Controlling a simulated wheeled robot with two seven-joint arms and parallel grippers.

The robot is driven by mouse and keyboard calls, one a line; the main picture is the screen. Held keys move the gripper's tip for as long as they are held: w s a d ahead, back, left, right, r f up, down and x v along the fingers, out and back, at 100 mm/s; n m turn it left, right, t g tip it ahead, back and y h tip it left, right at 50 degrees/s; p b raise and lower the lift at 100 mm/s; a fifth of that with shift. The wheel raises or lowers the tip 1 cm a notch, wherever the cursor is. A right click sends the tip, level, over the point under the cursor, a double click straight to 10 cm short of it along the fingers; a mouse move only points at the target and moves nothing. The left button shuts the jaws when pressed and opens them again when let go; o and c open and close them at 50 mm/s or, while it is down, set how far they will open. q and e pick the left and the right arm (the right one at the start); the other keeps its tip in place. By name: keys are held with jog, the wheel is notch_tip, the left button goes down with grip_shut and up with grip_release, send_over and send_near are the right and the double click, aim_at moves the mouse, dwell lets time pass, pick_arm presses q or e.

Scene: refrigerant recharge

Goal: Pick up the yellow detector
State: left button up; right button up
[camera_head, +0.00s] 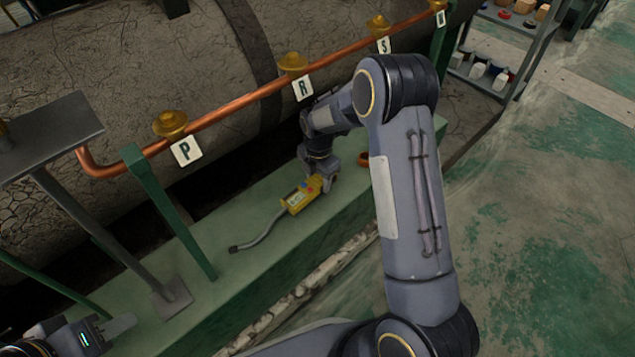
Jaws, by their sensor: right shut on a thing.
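The yellow detector (302,194) is on or just above the green ledge, in the middle of the head view. It has a small screen and a grey flexible probe (262,233) that reaches down and left to a dark tip. My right gripper (322,182) is shut on the upper right end of the detector. I cannot tell whether the detector still touches the ledge. My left gripper (118,328) shows only in part at the bottom left corner, away from the detector. Its fingers are not clear enough to tell open from shut.
A copper pipe (237,104) with brass valves labelled P, R, S and one more runs above the green ledge (245,275). Green posts (168,210) stand along it. An orange ring (364,159) lies right of my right gripper. A shelf (500,50) stands at the upper right.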

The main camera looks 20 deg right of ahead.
jog(key=s+d+r+p, duration=0.4)
jog(key=s+r, duration=0.2)
jog(key=r, duration=0.1)
jog(key=s+d+r+p, duration=0.3)
jog(key=s+r+p, duration=0.2)
jog(key=r, duration=0.3)
jog(key=shift+s+d+r+p, duration=0.2)
jog(key=shift+s+d+p, duration=0.1)
jog(key=shift+s+d, duration=0.1)
